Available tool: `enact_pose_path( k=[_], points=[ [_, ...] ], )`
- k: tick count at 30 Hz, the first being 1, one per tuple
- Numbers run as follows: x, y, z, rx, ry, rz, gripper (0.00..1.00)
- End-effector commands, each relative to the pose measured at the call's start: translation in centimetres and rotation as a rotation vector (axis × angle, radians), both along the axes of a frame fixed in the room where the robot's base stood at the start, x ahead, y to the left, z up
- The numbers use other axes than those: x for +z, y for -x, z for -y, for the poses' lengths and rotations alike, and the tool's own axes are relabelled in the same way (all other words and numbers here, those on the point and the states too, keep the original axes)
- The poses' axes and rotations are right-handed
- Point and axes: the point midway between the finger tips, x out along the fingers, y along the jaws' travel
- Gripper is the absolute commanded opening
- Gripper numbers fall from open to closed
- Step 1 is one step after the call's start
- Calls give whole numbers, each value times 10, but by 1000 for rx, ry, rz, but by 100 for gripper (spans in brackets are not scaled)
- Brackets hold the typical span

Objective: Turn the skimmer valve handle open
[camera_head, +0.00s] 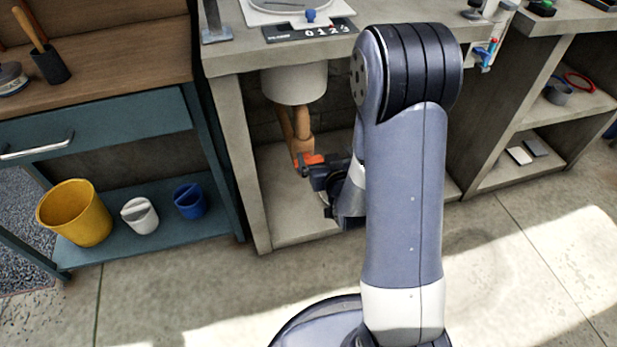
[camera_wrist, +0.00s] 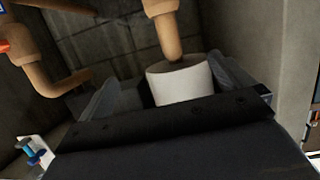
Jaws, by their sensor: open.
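The orange-red valve handle (camera_head: 312,160) sits on a tan pipe (camera_head: 302,130) below the counter. In the wrist view a bit of orange-red (camera_wrist: 4,46) shows at the far left edge on a pipe fitting, outside the jaws. My gripper (camera_head: 322,180) is beside the handle in the head view, partly hidden by my arm; I cannot tell there whether they touch. In the wrist view my gripper (camera_wrist: 165,78) is open, with nothing held. A white cylinder (camera_wrist: 185,83) with a pipe running into it shows beyond and between the fingers.
The white cylinder hangs under the counter (camera_head: 225,60). The counter's side panel (camera_head: 235,150) stands left of the gripper. A teal shelf unit (camera_head: 100,125) holds a yellow bucket (camera_head: 75,212), a white cup (camera_head: 139,216) and a blue cup (camera_head: 190,201). The floor in front is clear.

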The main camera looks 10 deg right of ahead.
Motion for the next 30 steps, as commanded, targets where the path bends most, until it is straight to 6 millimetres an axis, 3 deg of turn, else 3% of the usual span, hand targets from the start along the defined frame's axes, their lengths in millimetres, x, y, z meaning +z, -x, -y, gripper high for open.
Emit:
enact_pose_path(
  k=[1,3,9,12,20,30],
  points=[
    [-36,-1,-2,5,-5,22,100],
    [-59,-3,-4,12,-12,65,100],
    [-113,-4,-9,28,-33,175,100],
    [-128,-2,-11,33,-41,214,100],
    [-135,-7,-13,37,-48,252,100],
    [-135,-65,-20,36,-47,254,100]
  ],
)
